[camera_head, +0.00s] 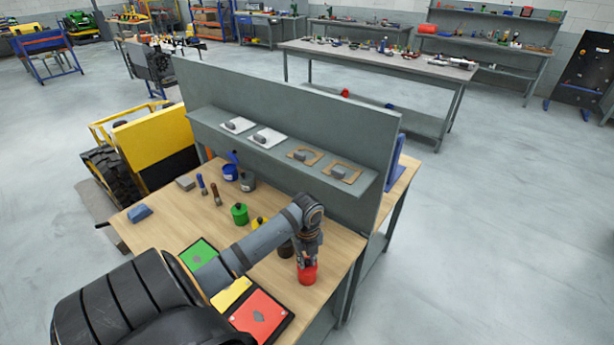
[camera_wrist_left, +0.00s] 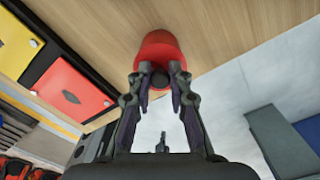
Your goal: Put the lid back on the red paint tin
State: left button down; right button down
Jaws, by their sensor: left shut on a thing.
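The red paint tin (camera_head: 307,275) stands near the right front edge of the wooden bench top. My left gripper (camera_head: 309,262) points down over it from above. The knob looks like that of the lid. I cannot tell from these frames whether the lid is seated flat on the tin or slightly above it, as the fingers hide the join. My right gripper is not in view.
A green tin (camera_head: 239,214), a blue tin (camera_head: 230,173) and a grey tin stand further back. Green, yellow and red (camera_head: 261,318) panels lie at the front, below my left arm. A grey shelf panel (camera_head: 300,125) rises along the back. The bench's right edge is close.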

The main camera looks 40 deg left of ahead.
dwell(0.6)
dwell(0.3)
pick_arm(q)
jog(key=c, duration=0.7)
grip_release()
notch_tip(320, 180, up, 7)
jog(key=p, duration=0.7)
jog(key=shift+p, duration=0.35)
